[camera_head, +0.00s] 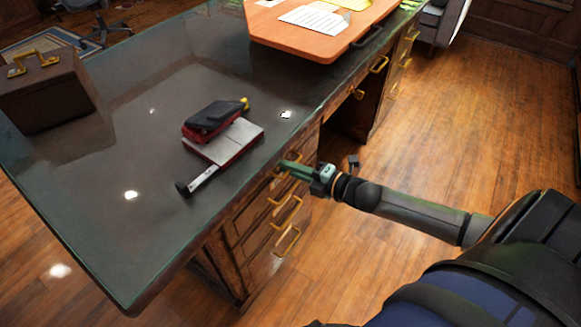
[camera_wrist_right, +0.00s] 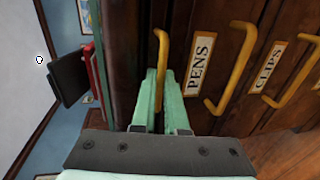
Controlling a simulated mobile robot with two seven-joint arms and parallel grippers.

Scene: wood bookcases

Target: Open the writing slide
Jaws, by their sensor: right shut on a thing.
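My right gripper (camera_head: 292,168) reaches in from the right to the desk's front edge, just under the glossy dark top. In the right wrist view its green fingers (camera_wrist_right: 163,90) are shut on a slim brass handle (camera_wrist_right: 161,45). This handle sits beside the edge of the desk top, before the drawer labelled PENS (camera_wrist_right: 197,68). The handle appears to belong to the writing slide, whose panel is mostly hidden behind the fingers; I see no slide board standing out from the desk. My left gripper is not in view.
More brass-handled drawers (camera_head: 285,212) lie below, one labelled CLIPS (camera_wrist_right: 268,62). The desk top (camera_head: 100,190) bears a stapler (camera_head: 213,118), a red-edged book (camera_head: 232,142), a brown case (camera_head: 45,92) and an orange board (camera_head: 300,38). Bare wood floor (camera_head: 480,130) lies to the right.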

